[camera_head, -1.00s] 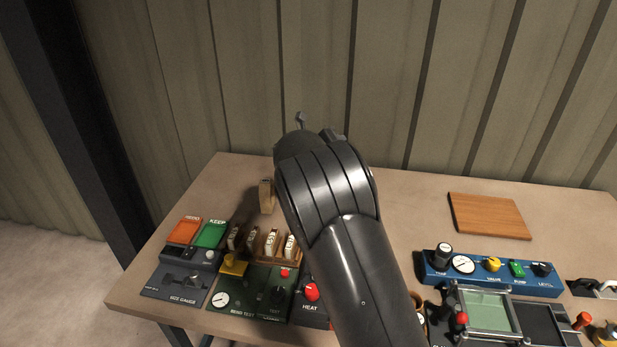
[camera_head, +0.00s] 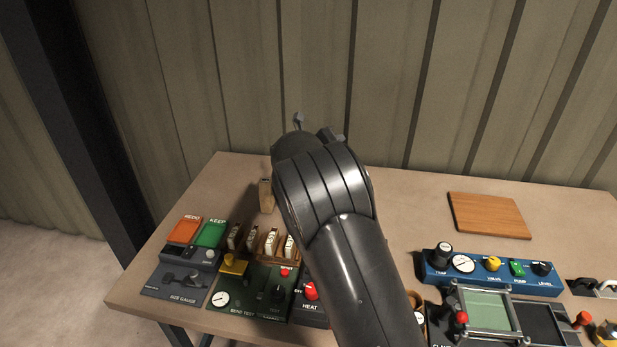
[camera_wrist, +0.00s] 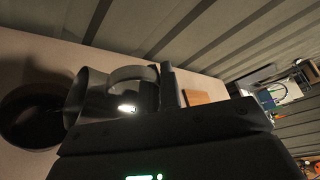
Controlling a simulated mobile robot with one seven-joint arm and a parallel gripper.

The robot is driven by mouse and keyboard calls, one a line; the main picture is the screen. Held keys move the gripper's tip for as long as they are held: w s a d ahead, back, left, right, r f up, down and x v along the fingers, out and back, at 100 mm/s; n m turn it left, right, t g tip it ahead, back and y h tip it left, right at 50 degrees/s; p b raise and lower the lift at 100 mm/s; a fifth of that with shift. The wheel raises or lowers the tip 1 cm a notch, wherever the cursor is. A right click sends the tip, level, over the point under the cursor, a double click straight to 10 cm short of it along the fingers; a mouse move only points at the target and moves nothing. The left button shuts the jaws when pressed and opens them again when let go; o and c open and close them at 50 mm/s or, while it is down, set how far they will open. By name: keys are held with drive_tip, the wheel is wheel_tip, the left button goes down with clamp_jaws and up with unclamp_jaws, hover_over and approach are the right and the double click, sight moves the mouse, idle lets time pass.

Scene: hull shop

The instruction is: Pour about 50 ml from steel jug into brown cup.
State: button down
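A shiny steel jug (camera_wrist: 97,97) shows in the wrist view, with its looped handle (camera_wrist: 133,73) toward the upper side. It lies sideways in that picture, mouth end to the left. My gripper (camera_wrist: 170,88) is at the handle side and appears shut on the jug; its fingertips are partly hidden. A dark round vessel (camera_wrist: 30,115), likely the brown cup, is just left of the jug's mouth. Its inside is too dark to read, and no stream of liquid is visible.
A wooden block (camera_head: 266,196) stands left of my arm. A green test panel (camera_head: 250,295) and a size gauge (camera_head: 178,280) are at front left. A blue valve panel (camera_head: 490,270) and a clamp frame (camera_head: 485,310) are at right. A wooden board (camera_head: 489,215) lies behind them on bare table.

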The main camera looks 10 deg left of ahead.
drive_tip(key=shift+d+r, duration=0.1)
drive_tip(key=shift+d, duration=0.05)
drive_tip(key=d+m, duration=0.1)
drive_tip(key=d+f+y, duration=0.1)
drive_tip(key=d, duration=0.1)
drive_tip(key=s+d+f+m, duration=0.1)
drive_tip(key=shift+d+f+m+g, duration=0.2)
drive_tip(key=shift+m+g, duration=0.1)
drive_tip(key=shift+s+d+f+m+y, duration=0.1)
drive_tip(key=shift+d+f+m+y, duration=0.2)
drive_tip(key=shift+f+m+y, duration=0.15)
drive_tip(key=shift+d+f+m+y, duration=0.25)
drive_tip(key=shift+f+m+y, duration=0.1)
drive_tip(key=shift+f, duration=0.15)
idle(0.5)
idle(0.5)
